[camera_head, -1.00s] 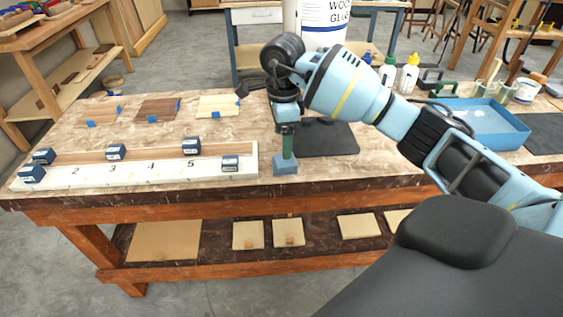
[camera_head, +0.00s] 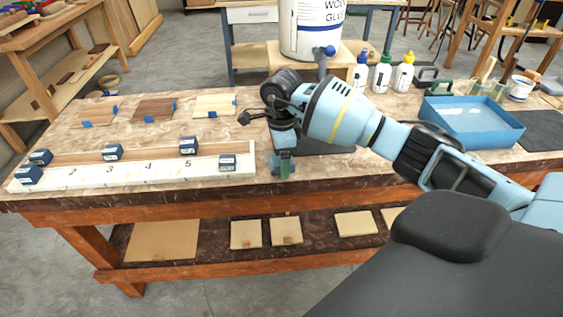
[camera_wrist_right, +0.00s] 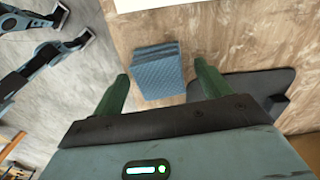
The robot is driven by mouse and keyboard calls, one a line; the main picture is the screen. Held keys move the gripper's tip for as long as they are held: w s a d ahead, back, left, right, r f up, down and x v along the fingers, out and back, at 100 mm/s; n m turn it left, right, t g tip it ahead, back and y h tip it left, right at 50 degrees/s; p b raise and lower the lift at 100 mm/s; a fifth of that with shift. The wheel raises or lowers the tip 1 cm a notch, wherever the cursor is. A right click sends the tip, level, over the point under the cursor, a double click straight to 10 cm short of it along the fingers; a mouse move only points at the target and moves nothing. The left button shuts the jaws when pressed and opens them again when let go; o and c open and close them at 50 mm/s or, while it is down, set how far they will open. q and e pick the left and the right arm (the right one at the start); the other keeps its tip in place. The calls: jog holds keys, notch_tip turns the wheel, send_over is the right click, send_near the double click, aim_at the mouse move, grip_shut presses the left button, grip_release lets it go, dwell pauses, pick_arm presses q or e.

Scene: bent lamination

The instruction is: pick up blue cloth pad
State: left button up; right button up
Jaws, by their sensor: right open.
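The blue cloth pad (camera_wrist_right: 158,72) is a small stack of folded blue cloth at the front edge of the workbench. In the right wrist view it lies between and just beyond my right gripper's two green fingers (camera_wrist_right: 161,76), which are apart and hold nothing. In the head view my right gripper (camera_head: 284,163) is down at the pad, and the pad (camera_head: 275,165) is mostly hidden behind it. I cannot tell whether the fingers touch the pad. My left gripper is in neither view.
A white numbered board (camera_head: 130,172) with several small blue blocks lies left of the pad. A dark mat (camera_head: 322,146) is behind my gripper. A blue tray (camera_head: 475,120) and glue bottles (camera_head: 382,75) stand right and back. The bench's front edge is close.

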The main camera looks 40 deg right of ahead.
jog(key=shift+f, duration=0.2)
jog(key=c, duration=1)
jog(key=shift+c, duration=0.2)
jog(key=shift+r, duration=0.5)
jog(key=r, duration=0.2)
jog(key=shift+s+a+r, duration=0.3)
jog(key=shift+a, duration=0.05)
jog(key=s+a+r, duration=0.1)
jog(key=s+a, duration=0.8)
jog(key=a, duration=0.2)
jog(key=shift+s+a+r+b, duration=0.2)
jog(key=shift+s+a+b, duration=0.1)
jog(key=shift+s, duration=0.1)
